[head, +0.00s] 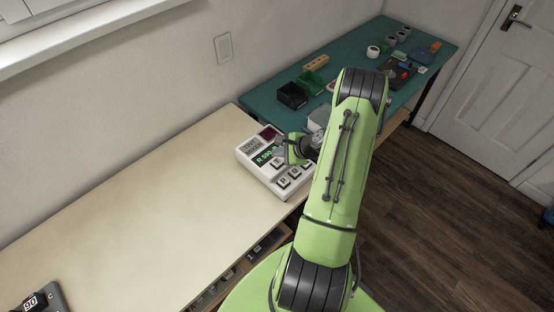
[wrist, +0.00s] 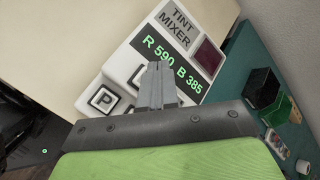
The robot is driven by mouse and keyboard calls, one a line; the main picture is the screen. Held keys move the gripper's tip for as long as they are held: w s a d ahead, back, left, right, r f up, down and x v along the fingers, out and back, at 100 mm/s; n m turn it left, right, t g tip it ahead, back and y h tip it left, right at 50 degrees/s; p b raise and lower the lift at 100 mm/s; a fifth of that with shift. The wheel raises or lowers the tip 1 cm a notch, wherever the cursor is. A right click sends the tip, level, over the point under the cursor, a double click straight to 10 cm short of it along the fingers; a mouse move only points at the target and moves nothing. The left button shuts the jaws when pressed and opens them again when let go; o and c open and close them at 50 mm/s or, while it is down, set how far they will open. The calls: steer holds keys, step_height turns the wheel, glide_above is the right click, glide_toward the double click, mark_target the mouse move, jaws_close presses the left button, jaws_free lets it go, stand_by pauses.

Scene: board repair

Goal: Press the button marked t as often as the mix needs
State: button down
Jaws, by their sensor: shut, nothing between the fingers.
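The tint mixer (head: 257,164) is a white box with a dark display and several square buttons, standing on the pale bench. In the wrist view the tint mixer (wrist: 127,57) has a display (wrist: 172,57) that reads R 590 and B 385 in green. A button marked P (wrist: 103,99) shows at the lower left. Another button shows partly behind my fingers, its letter hidden. I cannot make out a button marked t. My gripper (wrist: 157,68) is shut and empty, over the mixer's button area; the head view also shows my gripper (head: 282,147) there. I cannot tell whether it touches a button.
The pale bench (head: 150,200) is clear left of the mixer. A teal table (head: 345,65) beyond holds a black bin (head: 292,96), a green bin (head: 314,84) and small parts. A small device with a display (head: 35,301) lies at the lower left.

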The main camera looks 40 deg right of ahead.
mark_target(279, 163)
steer(key=shift+r+p, duration=1)
steer(key=shift+r, duration=0.85)
